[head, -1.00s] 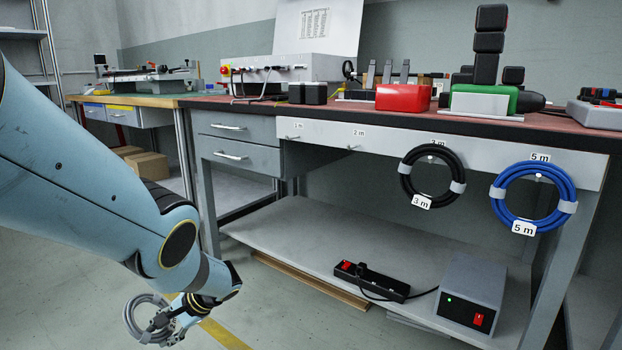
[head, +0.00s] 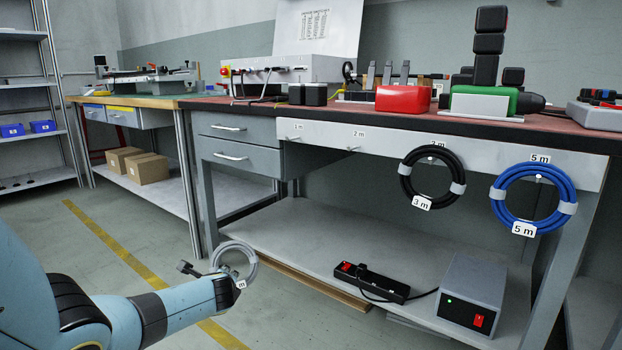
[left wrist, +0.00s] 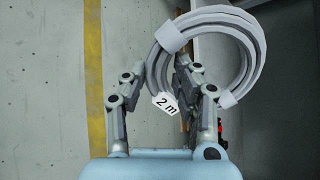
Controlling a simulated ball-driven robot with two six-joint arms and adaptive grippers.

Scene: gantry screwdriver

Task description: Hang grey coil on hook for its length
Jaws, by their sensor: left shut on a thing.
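The grey coil (head: 252,265) is in my left gripper (head: 212,268), low at the left in the head view, in front of the bench and well below the hooks. In the left wrist view the coil (left wrist: 258,60) has one side between the two fingers of the gripper (left wrist: 160,76), which is shut on it. Its white tag (left wrist: 166,105) reads 2 m. The hook marked 2 m (head: 352,149) on the bench's front rail is empty. The hook marked 1 m (head: 292,138) is empty too. My right gripper is not in view.
A black coil (head: 407,185) hangs at 3 m and a blue coil (head: 497,208) at 5 m, right of the empty hooks. The lower shelf (head: 300,232) holds a power strip (head: 385,287) and a grey box (head: 470,290). Drawers (head: 238,157) stand left of the rail.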

